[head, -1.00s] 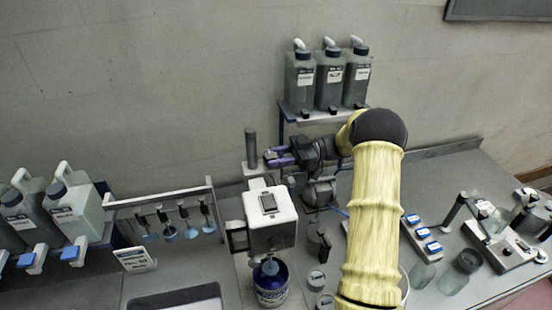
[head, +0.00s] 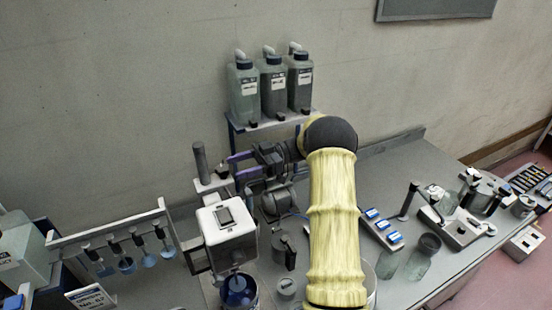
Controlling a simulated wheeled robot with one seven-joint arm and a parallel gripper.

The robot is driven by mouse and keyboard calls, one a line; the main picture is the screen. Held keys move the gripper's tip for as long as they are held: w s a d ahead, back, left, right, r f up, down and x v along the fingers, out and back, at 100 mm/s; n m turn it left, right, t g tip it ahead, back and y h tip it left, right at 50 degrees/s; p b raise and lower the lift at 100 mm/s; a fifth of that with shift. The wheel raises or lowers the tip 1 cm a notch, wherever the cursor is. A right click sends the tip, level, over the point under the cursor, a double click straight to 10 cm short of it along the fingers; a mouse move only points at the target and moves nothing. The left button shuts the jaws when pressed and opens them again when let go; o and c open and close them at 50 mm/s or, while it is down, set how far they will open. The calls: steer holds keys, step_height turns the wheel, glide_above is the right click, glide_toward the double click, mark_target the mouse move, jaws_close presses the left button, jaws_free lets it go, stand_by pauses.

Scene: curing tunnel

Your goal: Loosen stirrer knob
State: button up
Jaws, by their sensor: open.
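The stirrer has a white box-shaped head (head: 229,238) with a dark panel on top, beside an upright grey post (head: 200,162). A small dark knob (head: 222,172) shows near the foot of the post, behind the white head. My gripper (head: 233,167) has purple fingers pointing left. They are spread apart, with nothing seen between them. The fingertips are just right of the knob; I cannot tell whether they touch it. Below the head stands a pot with blue contents (head: 239,290), cut by the lower picture edge. My yellow arm hides part of the bench.
A shelf with several bottles (head: 272,85) stands behind my gripper. A rack with hanging blue-tipped stirrers (head: 125,245) is at left. Jars (head: 421,262), blue-topped blocks (head: 380,227) and a balance-like device (head: 452,229) stand at right. Bare bench lies at the back right.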

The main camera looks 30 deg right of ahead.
steer(key=d+b, duration=0.3)
steer(key=d, duration=1)
steer(key=shift+d, duration=0.35)
steer(key=shift+f, duration=0.1)
